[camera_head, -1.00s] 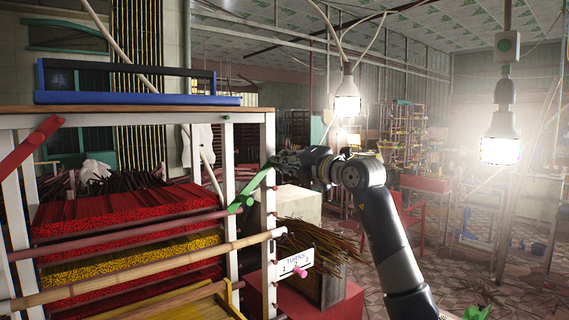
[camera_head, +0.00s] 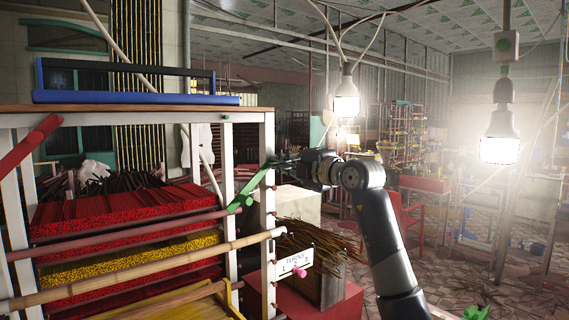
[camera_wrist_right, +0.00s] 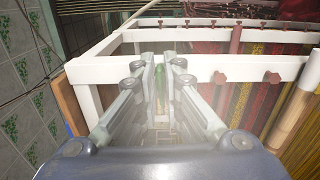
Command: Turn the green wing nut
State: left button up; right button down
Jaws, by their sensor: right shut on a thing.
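The green wing nut (camera_head: 254,187) is a long, slanted green piece at the right white post of the rack, its upper end toward my right gripper. My right gripper (camera_head: 278,162) reaches in from the right at the height of this upper end. In the right wrist view, a green strip of the wing nut (camera_wrist_right: 159,76) lies between the two fingertips of the right gripper (camera_wrist_right: 155,68), which are shut on it. The fingers hide part of it. My left gripper is not in view.
A white-framed rack (camera_head: 228,160) holds red and yellow incense bundles (camera_head: 130,208) behind horizontal bars. A TURNS sign (camera_head: 294,262) with a pink knob (camera_head: 300,272) sits low on its right side. A blue tray (camera_head: 140,98) rests on top. Lit bulbs (camera_head: 500,150) hang at right.

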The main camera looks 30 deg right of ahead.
jog(key=c, duration=1.7)
grip_release()
jog(key=shift+d, duration=0.1)
jog(key=shift+s, duration=0.1)
jog(key=s, duration=0.8)
jog(key=s+d, duration=0.1)
jog(key=s, duration=0.2)
jog(key=shift+s, duration=0.4)
jog(key=shift+a, duration=0.1)
